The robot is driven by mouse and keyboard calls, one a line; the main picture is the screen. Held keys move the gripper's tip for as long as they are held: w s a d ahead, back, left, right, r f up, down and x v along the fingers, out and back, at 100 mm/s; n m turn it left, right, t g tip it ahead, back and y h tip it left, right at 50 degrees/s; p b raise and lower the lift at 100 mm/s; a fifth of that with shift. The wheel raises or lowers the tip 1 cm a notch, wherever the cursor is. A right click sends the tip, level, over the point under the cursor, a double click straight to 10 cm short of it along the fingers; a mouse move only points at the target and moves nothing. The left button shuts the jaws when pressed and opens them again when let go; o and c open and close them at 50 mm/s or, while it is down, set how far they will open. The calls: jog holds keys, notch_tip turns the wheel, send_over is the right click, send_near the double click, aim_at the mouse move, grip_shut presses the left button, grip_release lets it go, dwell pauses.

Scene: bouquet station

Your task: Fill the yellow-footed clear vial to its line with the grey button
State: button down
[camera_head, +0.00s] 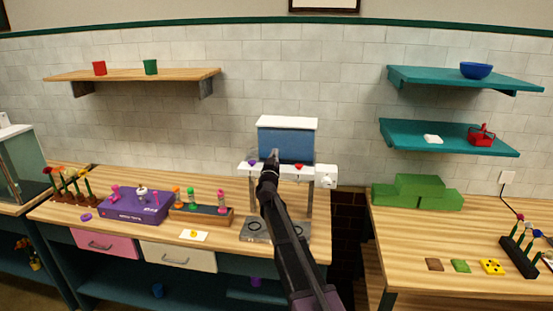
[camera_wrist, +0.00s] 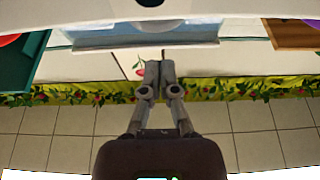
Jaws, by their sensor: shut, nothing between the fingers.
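My gripper (camera_head: 274,156) is up at the front of the dispenser (camera_head: 286,124), a stand with a white top and a blue panel. In the wrist view its fingers (camera_wrist: 159,66) are shut together with nothing between them. I cannot make out a grey button; my arm covers part of the dispenser's front. A purple outlet (camera_head: 252,163) and a red outlet (camera_head: 298,166) show on the dispenser's shelf. A grey plate with ring marks (camera_head: 254,236) lies below it, partly behind my arm. I cannot pick out a yellow-footed clear vial.
A white card with a yellow mark (camera_head: 194,236) lies in front. Green blocks (camera_head: 418,198) stand on the right table, across a gap.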

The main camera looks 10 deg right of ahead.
jog(key=shift+s+f+b, duration=0.1)
jog(key=shift+f+b, duration=1.65)
jog(key=shift+f, duration=0.25)
jog(key=shift+f, duration=0.1)
jog(key=shift+f+b, duration=0.8)
jog(key=shift+b, duration=0.1)
jog(key=shift+s+f, duration=0.1)
jog(key=shift+s, duration=0.25)
